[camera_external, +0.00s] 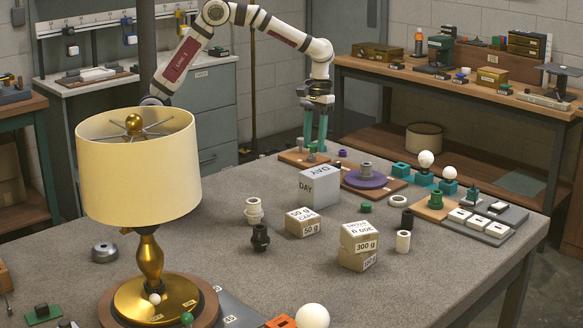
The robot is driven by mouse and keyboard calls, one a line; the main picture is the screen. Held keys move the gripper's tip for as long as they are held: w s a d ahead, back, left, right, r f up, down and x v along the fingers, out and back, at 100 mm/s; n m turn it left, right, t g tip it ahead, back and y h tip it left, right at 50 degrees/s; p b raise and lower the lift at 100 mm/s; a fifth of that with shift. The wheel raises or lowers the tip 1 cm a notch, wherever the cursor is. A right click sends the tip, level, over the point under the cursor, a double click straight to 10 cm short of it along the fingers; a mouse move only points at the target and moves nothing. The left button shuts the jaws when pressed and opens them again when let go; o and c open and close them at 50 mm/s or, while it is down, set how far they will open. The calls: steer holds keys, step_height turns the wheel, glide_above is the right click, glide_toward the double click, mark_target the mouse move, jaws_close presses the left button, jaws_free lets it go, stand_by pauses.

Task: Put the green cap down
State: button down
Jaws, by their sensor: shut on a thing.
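My gripper (316,146), with teal fingers, points down at the far edge of the table, over a brown wooden board (291,158). Its fingers are shut on a small green piece (312,148), seemingly the green cap, low over the board. The piece is small and partly hidden by the fingers, so I cannot tell whether it touches the board. Another small green part (366,207) lies on the open table near the purple disc.
A grey DAY block (319,187) and a purple disc (365,177) with a grey hub stand in front of my gripper. Weight boxes (302,222) and a tall lamp (137,170) stand nearer. Bulbs on teal holders (423,178) are to the right.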

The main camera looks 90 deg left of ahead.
mark_target(319, 171)
steer(key=a, duration=0.1)
steer(key=w+a+f, duration=0.1)
steer(key=a+f, duration=0.1)
steer(key=shift+w+a+f, duration=0.1)
steer(key=shift+w+a, duration=0.1)
steer(key=shift+w, duration=0.05)
steer(key=shift+w+a+f, duration=0.1)
steer(key=shift+a+f, duration=0.05)
steer(key=shift+f, duration=0.95)
steer(key=shift+a+f, duration=0.1)
steer(key=shift+f, duration=0.95)
steer(key=shift+f, duration=0.1)
steer(key=shift+c, duration=2.4)
jaws_free()
